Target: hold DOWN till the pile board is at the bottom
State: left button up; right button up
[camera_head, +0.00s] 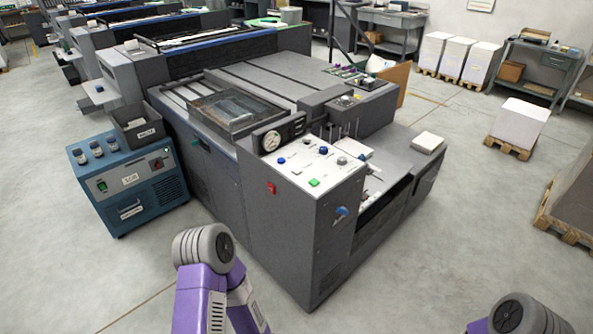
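The control panel (312,170) is the light top of a grey cabinet at the near end of the press. It carries blue, green and dark buttons or knobs; their labels are too small to read, so I cannot tell which one is DOWN. A red switch (271,188) is on the cabinet's left face and a blue knob (341,211) on its right face. I cannot make out the pile board or its height; the low delivery part (415,185) right of the panel is partly hidden by the cabinet. Both my arms show only elbow parts at the bottom; neither gripper is in view.
A blue unit (130,185) with a dark bin on top stands left of the press (245,95). A white paper stack (520,122) stands on a pallet at right. Another pallet (565,215) is at the right edge.

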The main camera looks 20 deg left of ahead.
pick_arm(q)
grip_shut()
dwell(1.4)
